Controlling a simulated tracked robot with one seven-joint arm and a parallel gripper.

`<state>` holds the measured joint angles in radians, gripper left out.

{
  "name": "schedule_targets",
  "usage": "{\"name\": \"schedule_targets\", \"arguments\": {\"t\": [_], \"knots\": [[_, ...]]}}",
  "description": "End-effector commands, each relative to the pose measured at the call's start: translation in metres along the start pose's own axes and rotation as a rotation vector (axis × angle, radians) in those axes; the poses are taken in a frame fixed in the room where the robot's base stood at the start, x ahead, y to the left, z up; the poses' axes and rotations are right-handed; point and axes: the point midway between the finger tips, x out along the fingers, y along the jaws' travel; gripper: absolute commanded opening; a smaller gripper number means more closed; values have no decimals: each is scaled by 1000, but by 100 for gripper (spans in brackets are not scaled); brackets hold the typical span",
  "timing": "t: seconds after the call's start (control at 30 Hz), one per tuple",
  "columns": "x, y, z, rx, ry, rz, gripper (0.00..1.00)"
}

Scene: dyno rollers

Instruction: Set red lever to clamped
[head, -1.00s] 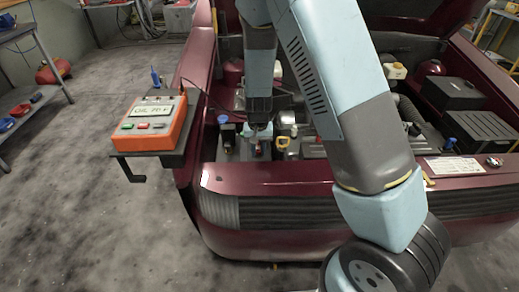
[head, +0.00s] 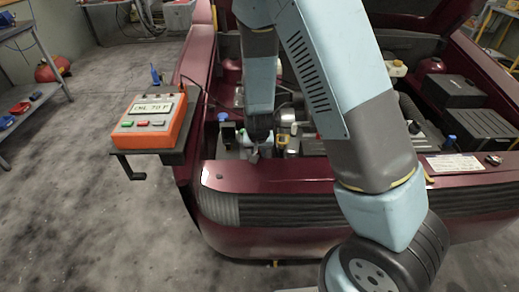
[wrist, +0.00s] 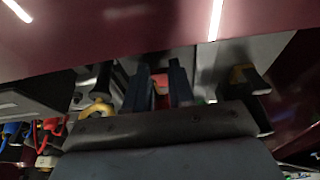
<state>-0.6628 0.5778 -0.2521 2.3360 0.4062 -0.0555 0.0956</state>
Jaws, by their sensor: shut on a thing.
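In the wrist view the red lever (wrist: 160,82) shows as a small red patch between the two dark fingers of my gripper (wrist: 159,88). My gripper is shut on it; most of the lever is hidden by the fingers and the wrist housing. In the head view my gripper (head: 255,154) points down into the front of the open engine bay, just behind the dark red front panel (head: 285,177). The lever cannot be made out there, so its exact setting cannot be told.
Yellow-handled parts (wrist: 97,109) and a yellow hook (wrist: 243,74) stand close on either side of my gripper. An orange box with a display (head: 152,118) sits on a shelf left of the car. Black boxes (head: 480,135) fill the bay's right side.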

Motion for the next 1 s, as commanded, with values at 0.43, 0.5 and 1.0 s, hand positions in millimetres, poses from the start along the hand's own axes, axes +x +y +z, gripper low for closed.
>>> {"name": "schedule_targets", "arguments": {"t": [0.43, 0.5, 1.0], "knots": [[4, 0, 7, -1, 137, 1, 0], [4, 0, 7, -1, 139, 1, 0], [4, 0, 6, -1, 139, 0, 49]]}}
